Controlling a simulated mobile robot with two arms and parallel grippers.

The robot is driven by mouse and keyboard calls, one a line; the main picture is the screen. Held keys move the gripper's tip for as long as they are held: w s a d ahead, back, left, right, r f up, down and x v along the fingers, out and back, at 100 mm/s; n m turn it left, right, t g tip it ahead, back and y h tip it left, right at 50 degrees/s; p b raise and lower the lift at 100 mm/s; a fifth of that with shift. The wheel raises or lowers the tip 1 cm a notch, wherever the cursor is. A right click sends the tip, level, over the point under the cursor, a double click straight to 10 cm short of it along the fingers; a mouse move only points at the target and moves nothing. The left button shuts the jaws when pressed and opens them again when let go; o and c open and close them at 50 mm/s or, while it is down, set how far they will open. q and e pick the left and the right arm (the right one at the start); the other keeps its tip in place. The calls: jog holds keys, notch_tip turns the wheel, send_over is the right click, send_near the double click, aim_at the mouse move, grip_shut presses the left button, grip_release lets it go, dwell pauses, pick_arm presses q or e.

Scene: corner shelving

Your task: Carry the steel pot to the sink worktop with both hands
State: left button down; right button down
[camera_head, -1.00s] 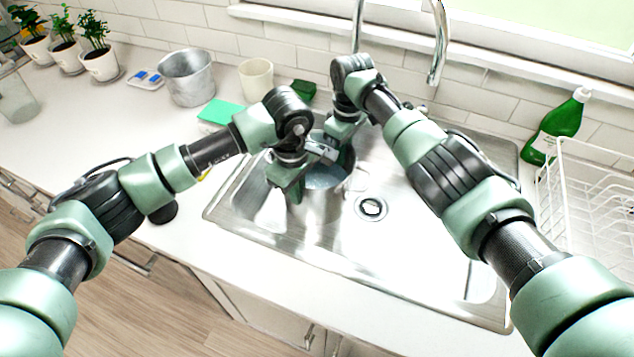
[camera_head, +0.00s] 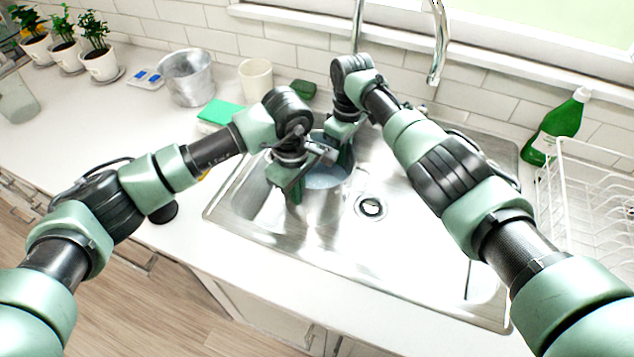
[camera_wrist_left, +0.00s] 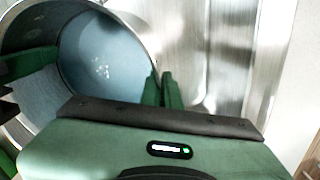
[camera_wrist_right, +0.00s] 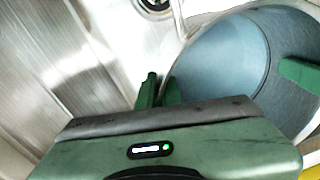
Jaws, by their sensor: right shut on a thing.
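The steel pot (camera_head: 326,178) is in or just over the left part of the sink (camera_head: 420,255), upright, left of the drain. Its inside looks bluish; I cannot tell if it holds water, or if its base touches the sink. My left gripper (camera_head: 293,186) is at its near-left side. In the left wrist view, its fingers pinch the rim of the pot (camera_wrist_left: 105,60). My right gripper (camera_head: 345,157) is at its far-right side, shut on the rim, as the right wrist view shows beside the pot's bluish inside (camera_wrist_right: 225,62). The grippers partly hide the pot in the head view.
The faucet (camera_head: 438,45) rises behind. A green bottle (camera_head: 563,118) and dish rack (camera_head: 590,205) are right.

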jog(key=shift+w+d, duration=0.1)
